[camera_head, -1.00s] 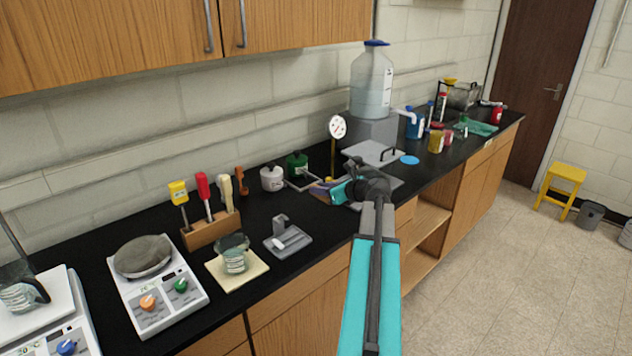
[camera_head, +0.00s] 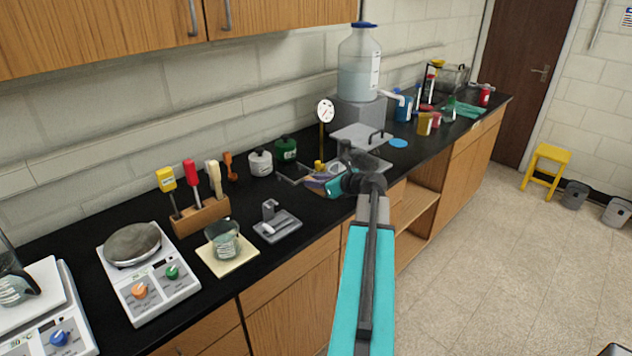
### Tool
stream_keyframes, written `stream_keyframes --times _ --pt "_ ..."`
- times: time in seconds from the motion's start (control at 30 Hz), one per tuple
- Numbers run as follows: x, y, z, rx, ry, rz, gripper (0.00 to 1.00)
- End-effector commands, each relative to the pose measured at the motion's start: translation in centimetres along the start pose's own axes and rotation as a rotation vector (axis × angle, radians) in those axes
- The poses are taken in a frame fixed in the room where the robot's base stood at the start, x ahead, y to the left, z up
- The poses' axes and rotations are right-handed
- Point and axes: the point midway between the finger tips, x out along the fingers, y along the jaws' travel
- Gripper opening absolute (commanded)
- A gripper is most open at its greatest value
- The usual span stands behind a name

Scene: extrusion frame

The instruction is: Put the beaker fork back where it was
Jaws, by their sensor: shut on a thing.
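My arm reaches from the bottom over the counter's front edge. My gripper (camera_head: 346,156), at the dark end of the arm beyond the teal link, is small and partly hidden by the wrist. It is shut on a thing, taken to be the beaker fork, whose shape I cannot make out. The gripper shows in front of the grey stand and close to a low board with purple and yellow items (camera_head: 318,181). A wooden block (camera_head: 201,216) at the left holds several tools with yellow, red and cream handles.
A glass beaker (camera_head: 222,240) stands on a pale pad. Left of it is a hotplate (camera_head: 147,275). A small grey holder (camera_head: 277,228) lies right of the beaker. A large water bottle (camera_head: 359,65) and a round gauge (camera_head: 325,111) stand behind. Bare black counter shows between these things.

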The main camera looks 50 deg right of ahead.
Motion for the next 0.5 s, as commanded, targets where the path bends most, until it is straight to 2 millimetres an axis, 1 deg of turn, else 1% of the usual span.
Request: stream_keyframes --times 0.03,0.5 --pt "0.3 0.0 -0.7 0.0 0.0 0.0 0.0" --pt "1.7 0.0 -4.0 0.0 -0.001 0.0 0.0"
